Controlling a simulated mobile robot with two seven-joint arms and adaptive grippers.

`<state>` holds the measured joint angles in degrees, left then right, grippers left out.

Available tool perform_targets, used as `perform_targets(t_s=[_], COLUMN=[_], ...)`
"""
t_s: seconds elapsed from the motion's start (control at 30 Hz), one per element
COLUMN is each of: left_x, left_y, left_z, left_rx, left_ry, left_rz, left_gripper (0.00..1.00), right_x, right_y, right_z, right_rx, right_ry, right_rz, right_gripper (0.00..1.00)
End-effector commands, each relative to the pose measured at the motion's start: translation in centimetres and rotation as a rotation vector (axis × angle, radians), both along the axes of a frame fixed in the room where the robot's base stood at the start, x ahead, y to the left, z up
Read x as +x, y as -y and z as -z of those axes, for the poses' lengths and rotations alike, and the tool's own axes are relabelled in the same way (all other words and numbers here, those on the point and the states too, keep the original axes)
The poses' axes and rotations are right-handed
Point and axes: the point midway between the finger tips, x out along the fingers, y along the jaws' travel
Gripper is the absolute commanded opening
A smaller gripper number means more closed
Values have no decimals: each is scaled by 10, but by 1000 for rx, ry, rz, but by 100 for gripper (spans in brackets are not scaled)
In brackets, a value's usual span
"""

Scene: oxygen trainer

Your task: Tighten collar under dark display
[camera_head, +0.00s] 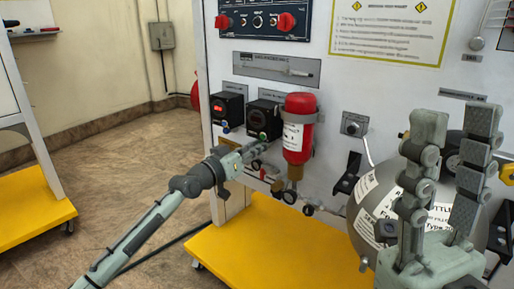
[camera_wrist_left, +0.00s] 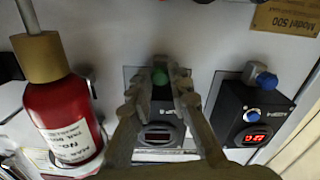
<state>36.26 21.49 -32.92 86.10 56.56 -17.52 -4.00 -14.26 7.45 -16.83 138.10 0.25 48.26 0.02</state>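The dark display (camera_head: 263,118) is on the right one of two black boxes on the white panel; it is unlit in the left wrist view (camera_wrist_left: 158,136). The green collar (camera_wrist_left: 160,77) belongs to this box and shows between the finger tips of my left gripper (camera_wrist_left: 160,82). In the head view my left gripper (camera_head: 262,147) is at the underside of the box. Its fingers are partly closed and apart, one on each side of the collar; whether they touch it is unclear. My right gripper (camera_head: 455,125) is open and empty, raised at the right.
The other box has a lit red display (camera_head: 221,107) and a blue collar (camera_wrist_left: 266,81). A red bottle (camera_head: 299,130) hangs close to the right of the dark display. A grey cylinder (camera_head: 362,215) stands behind my right gripper. A yellow base (camera_head: 270,250) juts out below.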

Motion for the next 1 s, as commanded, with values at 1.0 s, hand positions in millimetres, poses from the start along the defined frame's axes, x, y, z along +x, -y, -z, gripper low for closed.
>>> perform_targets(t_s=[1.0], left_x=[0], left_y=[-1], left_z=[1], left_rx=[403], left_ry=[291], left_rz=[1], left_gripper=[27], right_x=[3], right_y=[-2], right_z=[1], right_rx=[-16], right_ry=[20], right_rz=[0], right_gripper=[39])
